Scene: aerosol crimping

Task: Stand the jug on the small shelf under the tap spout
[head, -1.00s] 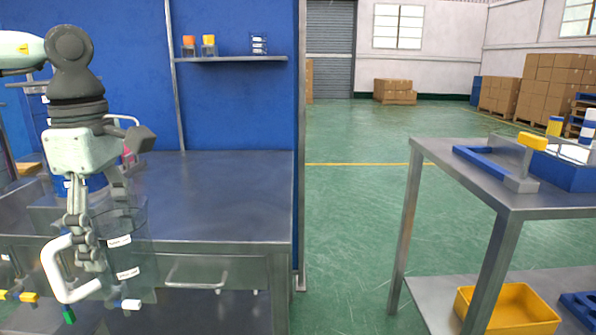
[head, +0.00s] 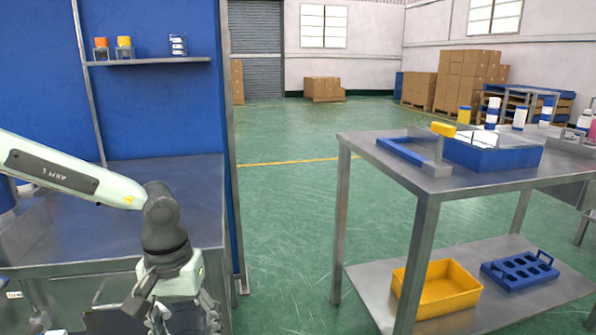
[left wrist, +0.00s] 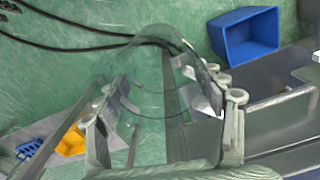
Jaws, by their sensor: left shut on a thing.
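My left gripper (head: 183,315) is at the bottom edge of the head view, in front of the metal workbench, with its fingertips cut off or hard to see. The left wrist view shows its two fingers (left wrist: 165,115) shut on the clear, see-through jug (left wrist: 150,72). The jug's rounded outline extends beyond the fingers, over the green floor. Its handle and full shape are hard to make out, and I cannot clearly pick it out in the head view. I cannot make out the tap spout or its small shelf in these views. My right gripper is not in view.
A metal cart (head: 450,182) at right carries a blue tray (head: 490,155); a yellow bin (head: 438,290) and blue rack (head: 520,270) are on its lower shelf. A wall shelf (head: 150,61) holds small jars. Green floor (head: 285,215) lies free between bench and cart.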

